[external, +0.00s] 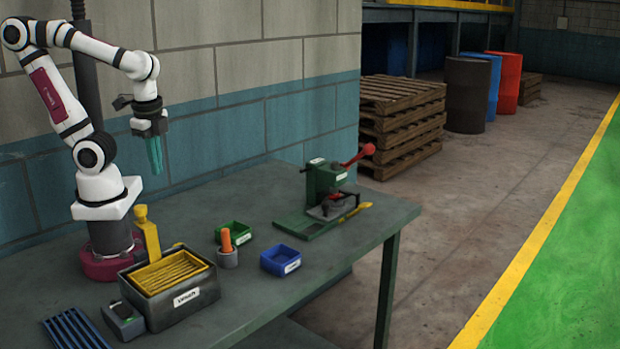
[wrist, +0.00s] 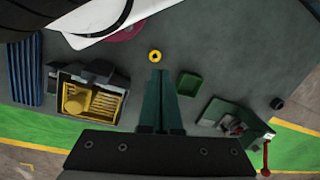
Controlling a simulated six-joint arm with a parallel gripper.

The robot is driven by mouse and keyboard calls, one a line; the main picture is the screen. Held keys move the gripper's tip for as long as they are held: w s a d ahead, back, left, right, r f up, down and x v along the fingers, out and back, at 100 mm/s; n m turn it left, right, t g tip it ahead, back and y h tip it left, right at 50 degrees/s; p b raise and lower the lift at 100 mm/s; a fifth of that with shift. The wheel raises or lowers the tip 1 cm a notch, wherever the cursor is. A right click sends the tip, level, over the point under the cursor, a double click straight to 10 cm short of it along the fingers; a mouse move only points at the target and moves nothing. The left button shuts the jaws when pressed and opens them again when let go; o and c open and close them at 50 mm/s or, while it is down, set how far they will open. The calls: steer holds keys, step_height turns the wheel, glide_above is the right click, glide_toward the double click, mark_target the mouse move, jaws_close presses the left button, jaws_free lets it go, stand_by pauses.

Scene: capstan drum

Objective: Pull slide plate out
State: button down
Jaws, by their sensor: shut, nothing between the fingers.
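A green press-like fixture (external: 325,180) with a red-knobbed lever (external: 358,155) stands near the right end of the bench. A flat green base (external: 305,224) extends forward from it, and a small yellow handle (external: 356,211) lies along its right side. I cannot tell which part is the slide plate. My gripper (external: 156,172) is shut and empty, pointing down, high above the bench's rear left and well apart from the fixture. Its fingers also show in the wrist view (wrist: 160,73).
A grey box with yellow slats (external: 172,288), a grey cup with an orange peg (external: 227,248), a green bin (external: 233,234) and a blue bin (external: 281,260) stand between my base and the fixture. A tall yellow piece (external: 147,238) rises behind the box. The front right bench is clear.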

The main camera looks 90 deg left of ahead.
mark_target(326, 203)
steer(key=c, duration=1.5)
jaws_free()
steer(key=shift+c, duration=0.2)
